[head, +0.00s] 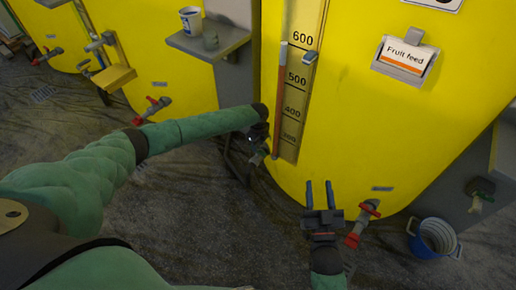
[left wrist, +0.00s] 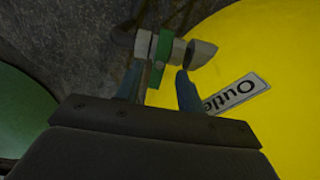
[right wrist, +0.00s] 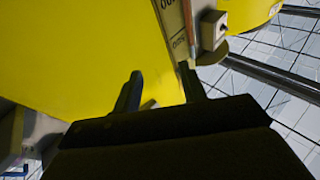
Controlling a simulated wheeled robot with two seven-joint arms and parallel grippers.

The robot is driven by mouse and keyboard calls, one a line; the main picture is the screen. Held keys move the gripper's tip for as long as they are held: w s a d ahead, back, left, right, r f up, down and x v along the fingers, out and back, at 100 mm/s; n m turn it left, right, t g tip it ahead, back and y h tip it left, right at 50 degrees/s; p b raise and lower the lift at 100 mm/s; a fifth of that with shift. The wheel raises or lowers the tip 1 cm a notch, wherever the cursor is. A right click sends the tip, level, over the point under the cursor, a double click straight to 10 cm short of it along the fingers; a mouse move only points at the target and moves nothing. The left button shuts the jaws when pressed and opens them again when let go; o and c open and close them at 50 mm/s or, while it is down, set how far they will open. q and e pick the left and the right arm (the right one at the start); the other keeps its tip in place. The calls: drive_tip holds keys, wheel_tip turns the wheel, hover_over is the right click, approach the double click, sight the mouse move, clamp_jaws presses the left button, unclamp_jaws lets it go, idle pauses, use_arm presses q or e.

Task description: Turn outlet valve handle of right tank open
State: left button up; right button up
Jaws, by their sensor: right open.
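The right tank (head: 350,110) is large and yellow, with a "Fruit feed" card. In the left wrist view, a valve with a green handle (left wrist: 161,58) and grey fittings stands beside an "Outlet" label (left wrist: 235,92). My left gripper (left wrist: 158,85) has its fingers apart on either side of the handle's near end, with a gap visible. In the head view this gripper (head: 258,150) is low at the tank's left side, partly hidden by its arm. My right gripper (head: 320,185) is open and empty in front of the tank; its spread fingers also show in the right wrist view (right wrist: 160,88).
A red-handled valve (head: 362,222) sits low on the tank, just right of my right gripper. A blue bucket (head: 434,238) stands on the floor at right. A level gauge (head: 300,90) runs up the tank.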

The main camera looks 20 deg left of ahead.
sight(258, 152)
use_arm(q)
drive_tip(key=shift+f, duration=1.4)
use_arm(e)
drive_tip(key=shift+t, duration=0.9)
drive_tip(key=shift+s+d+r, duration=0.1)
drive_tip(key=shift+s+r, duration=0.05)
drive_tip(key=shift+r, duration=1.2)
drive_tip(key=shift+s+d+r, duration=0.1)
drive_tip(key=shift+r, duration=1.25)
use_arm(q)
clamp_jaws()
